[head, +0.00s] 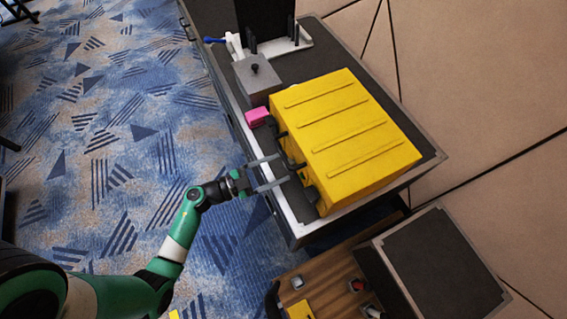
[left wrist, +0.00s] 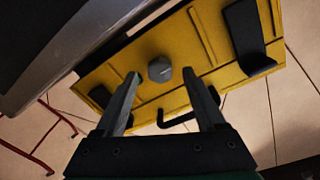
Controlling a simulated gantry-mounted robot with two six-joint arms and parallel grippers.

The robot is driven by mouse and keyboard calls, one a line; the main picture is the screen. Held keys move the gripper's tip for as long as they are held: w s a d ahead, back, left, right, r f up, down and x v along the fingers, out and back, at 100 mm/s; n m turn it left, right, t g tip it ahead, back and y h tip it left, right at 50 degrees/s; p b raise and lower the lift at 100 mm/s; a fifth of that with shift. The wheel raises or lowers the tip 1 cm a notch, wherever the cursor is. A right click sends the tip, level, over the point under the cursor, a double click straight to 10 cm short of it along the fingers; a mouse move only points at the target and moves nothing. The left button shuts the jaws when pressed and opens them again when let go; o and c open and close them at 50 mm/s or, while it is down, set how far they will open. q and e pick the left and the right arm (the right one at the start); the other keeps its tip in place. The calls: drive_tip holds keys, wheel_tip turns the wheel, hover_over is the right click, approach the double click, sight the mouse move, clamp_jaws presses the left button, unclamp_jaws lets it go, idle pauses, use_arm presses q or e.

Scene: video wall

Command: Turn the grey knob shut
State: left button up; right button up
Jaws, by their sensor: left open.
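The grey knob (left wrist: 160,69) is a small faceted cap on the front of a yellow box (left wrist: 210,75) in the left wrist view. I cannot make it out in the head view, where the yellow box (head: 347,135) sits on the dark counter. My left gripper (head: 278,171) is in front of the box's left side, fingers pointing at it. In the left wrist view my left gripper (left wrist: 161,80) is open, with the knob showing between its fingertips. Whether the fingers are beside the knob or short of it is unclear. My right gripper is not in view.
A black bent handle (left wrist: 176,119) and black bracket (left wrist: 246,38) are on the same yellow face. A pink block (head: 257,116) and grey box (head: 257,78) stand further along the counter. A wooden tray (head: 325,283) of small items is below. Carpet lies left.

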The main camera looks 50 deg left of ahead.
use_arm(q)
drive_tip(key=shift+x, duration=1.2)
clamp_jaws()
